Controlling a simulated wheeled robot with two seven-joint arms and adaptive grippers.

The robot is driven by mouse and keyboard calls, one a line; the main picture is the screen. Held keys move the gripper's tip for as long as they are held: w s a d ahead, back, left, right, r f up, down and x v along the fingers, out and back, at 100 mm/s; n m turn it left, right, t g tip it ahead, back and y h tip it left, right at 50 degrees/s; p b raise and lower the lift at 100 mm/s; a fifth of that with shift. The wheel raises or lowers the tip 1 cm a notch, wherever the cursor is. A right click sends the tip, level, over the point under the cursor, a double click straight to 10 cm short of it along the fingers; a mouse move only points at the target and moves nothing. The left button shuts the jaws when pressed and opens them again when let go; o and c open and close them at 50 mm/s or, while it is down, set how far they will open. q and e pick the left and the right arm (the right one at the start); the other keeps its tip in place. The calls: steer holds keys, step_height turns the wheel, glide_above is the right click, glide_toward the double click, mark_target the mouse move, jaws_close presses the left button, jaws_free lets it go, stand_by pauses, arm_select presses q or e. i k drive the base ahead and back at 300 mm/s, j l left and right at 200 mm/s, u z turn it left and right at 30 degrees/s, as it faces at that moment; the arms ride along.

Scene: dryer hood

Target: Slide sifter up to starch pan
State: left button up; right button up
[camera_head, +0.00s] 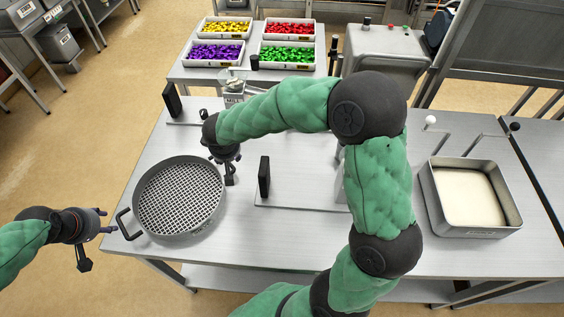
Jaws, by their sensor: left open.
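The sifter (180,198), a round dark-rimmed pan with a mesh bottom, lies at the left of the metal table. Its left handle (124,224) sticks out toward my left gripper. My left gripper (98,238) is open just left of that handle, beyond the table's edge, and looks apart from it. My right gripper (230,172) hangs at the sifter's upper right rim; whether it touches the rim is unclear. The starch pan (486,231), a rectangular metal pan of white powder, sits at the right of the table.
My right arm crosses the middle of the view and hides part of the table (290,237). A black upright block (264,177) stands between sifter and pan. Levers with a white knob (430,120) and a black knob (514,127) rise behind the pan. Candy trays (287,56) stand behind.

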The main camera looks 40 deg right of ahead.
mark_target(274, 189)
steer(key=k+j, duration=0.25)
steer(key=k, duration=0.2)
steer(key=k+j, duration=0.3)
steer(key=k, duration=0.2)
